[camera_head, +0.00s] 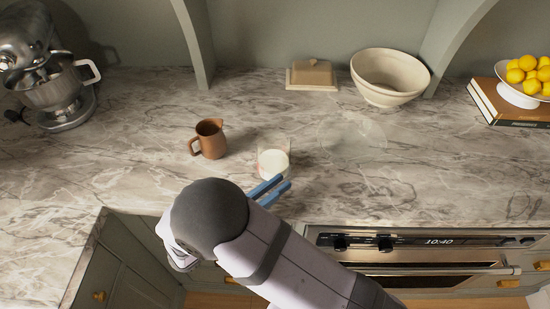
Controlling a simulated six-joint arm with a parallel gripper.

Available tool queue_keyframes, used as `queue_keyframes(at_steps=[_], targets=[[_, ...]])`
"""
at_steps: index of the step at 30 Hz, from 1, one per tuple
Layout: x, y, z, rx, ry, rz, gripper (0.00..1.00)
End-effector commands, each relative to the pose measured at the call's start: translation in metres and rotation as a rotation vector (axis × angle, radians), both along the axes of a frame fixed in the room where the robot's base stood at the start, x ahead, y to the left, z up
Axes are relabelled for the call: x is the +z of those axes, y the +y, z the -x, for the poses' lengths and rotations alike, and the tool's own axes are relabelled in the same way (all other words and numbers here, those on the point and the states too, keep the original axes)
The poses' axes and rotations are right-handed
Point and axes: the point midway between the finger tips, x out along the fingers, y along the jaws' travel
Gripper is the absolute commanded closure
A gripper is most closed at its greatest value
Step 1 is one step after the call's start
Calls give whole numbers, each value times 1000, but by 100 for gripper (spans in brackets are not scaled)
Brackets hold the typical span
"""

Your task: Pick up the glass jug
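A clear glass vessel (273,162) with white contents stands upright on the marble counter, near the middle of the camera_head view. It looks like the glass jug, but I cannot make out a handle or spout. My gripper (287,181) has two blue fingers and is just in front of the vessel, on the near side. The fingertips lie close below its base in the picture, and I cannot tell whether they touch it. The fingers look nearly parallel with a narrow gap. I see nothing between them, but their opening is unclear from this angle.
A brown pitcher (209,139) stands left of the vessel. A faint transparent glass item (352,138) lies to its right. Behind are a butter dish (311,75) and a cream bowl (390,77). A stand mixer (50,80) is far left; lemons (528,68) sit far right.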

Motion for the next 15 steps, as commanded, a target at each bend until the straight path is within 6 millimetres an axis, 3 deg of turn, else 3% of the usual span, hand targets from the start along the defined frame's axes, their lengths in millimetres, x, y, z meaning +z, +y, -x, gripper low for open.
queue_keyframes(at_steps=[6,15], targets=[[2,-19,-18,-2,1,1,86],[1,-24,-23,-1,-1,-1,86]])
